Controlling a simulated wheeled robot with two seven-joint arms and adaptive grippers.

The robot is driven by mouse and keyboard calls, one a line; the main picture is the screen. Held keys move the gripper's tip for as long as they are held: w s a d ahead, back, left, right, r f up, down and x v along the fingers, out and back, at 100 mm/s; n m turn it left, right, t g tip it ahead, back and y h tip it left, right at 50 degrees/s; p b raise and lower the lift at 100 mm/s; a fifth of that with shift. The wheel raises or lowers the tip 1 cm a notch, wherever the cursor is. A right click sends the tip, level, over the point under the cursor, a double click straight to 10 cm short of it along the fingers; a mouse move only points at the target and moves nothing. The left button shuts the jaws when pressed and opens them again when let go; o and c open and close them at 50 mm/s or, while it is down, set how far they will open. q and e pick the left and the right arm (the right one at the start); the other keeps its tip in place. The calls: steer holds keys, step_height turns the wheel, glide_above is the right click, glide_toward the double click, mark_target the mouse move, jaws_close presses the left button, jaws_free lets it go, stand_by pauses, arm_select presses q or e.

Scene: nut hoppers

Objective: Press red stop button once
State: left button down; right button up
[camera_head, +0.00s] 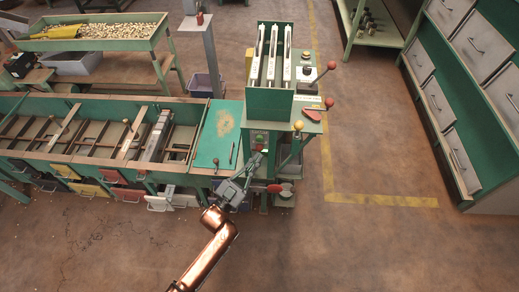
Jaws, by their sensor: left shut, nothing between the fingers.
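A green machine (270,102) with upright pale rails stands at centre. On its front, below the green hopper box, is a small control panel (259,138) with a greenish button. A reddish spot shows just under that, small and partly covered by my gripper, so I cannot tell if it is the stop button. My left gripper (257,158) is shut and empty, its fingertips close in front of the panel's lower part. I cannot tell whether they touch it. My copper-coloured left arm comes up from below. My right gripper is not in view.
Lever knobs, red (332,65) and yellow (298,125), stick out at the machine's right. A dark red knob (274,188) sits low beside my gripper. A green sorting bench (80,158) runs left. Grey drawers (462,160) stand at right, with clear floor between.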

arm_select(q)
steer(key=shift+w, duration=0.15)
steer(key=shift+w, duration=0.3)
stand_by(0.4)
steer(key=shift+w, duration=0.5)
stand_by(0.3)
steer(key=shift+s, duration=0.1)
steer(key=shift+s+p, duration=0.3)
steer(key=shift+s, duration=0.55)
